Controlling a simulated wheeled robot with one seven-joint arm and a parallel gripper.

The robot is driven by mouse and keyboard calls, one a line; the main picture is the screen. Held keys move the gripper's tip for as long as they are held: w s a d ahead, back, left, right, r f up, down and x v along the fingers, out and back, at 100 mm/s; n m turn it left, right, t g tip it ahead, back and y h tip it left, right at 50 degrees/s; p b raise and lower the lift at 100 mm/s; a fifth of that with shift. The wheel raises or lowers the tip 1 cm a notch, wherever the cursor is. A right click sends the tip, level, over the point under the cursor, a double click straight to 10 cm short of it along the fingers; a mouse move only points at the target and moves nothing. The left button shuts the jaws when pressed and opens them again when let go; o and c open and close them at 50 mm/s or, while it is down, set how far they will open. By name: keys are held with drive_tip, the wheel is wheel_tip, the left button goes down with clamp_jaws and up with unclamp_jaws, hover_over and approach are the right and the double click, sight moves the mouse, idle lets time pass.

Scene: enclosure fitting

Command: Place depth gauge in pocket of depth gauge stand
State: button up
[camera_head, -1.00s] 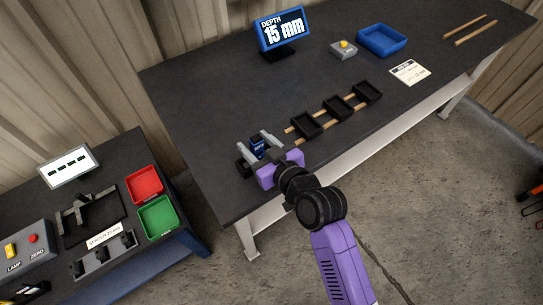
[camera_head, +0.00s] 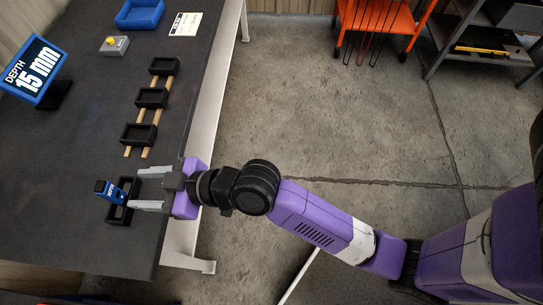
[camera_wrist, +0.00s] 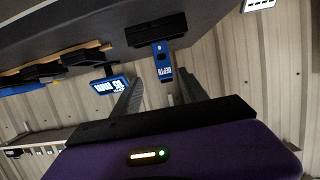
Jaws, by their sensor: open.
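The blue depth gauge (camera_head: 112,192) with white lettering stands in a black, open-topped stand (camera_head: 122,215) near the table's front end. Its lower part is hidden inside the stand's walls, so its seating depth cannot be told. In the wrist view the gauge (camera_wrist: 162,62) shows against the black stand (camera_wrist: 152,30). My gripper (camera_head: 136,189) is open and empty. Its two grey fingers point at the gauge, with the tips just short of it, one to each side. In the wrist view a gap shows between the gauge and each finger.
Several black trays (camera_head: 151,98) sit on wooden rails beyond the stand. A grey button box (camera_head: 114,46), a blue tray (camera_head: 140,14) and a white card (camera_head: 185,24) lie farther back. The dark tabletop (camera_head: 60,150) left of the stand is clear.

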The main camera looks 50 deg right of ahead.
drive_tip(key=s+d+f+m+t+h, duration=0.1)
drive_tip(key=s+d+f+m+h, duration=0.2)
drive_tip(key=s+d, duration=0.5)
drive_tip(key=s+d+r+m+h, duration=0.1)
drive_tip(key=s+d+r+h, duration=0.1)
drive_tip(key=s, duration=0.9)
drive_tip(key=s+d+r+m+t+h, duration=0.1)
drive_tip(key=s+d+r+m+h, duration=0.1)
drive_tip(key=s+d+r, duration=0.2)
drive_tip(key=s+d, duration=0.3)
drive_tip(key=s, duration=0.4)
drive_tip(key=shift+d+h, duration=0.3)
drive_tip(key=shift+h, duration=0.1)
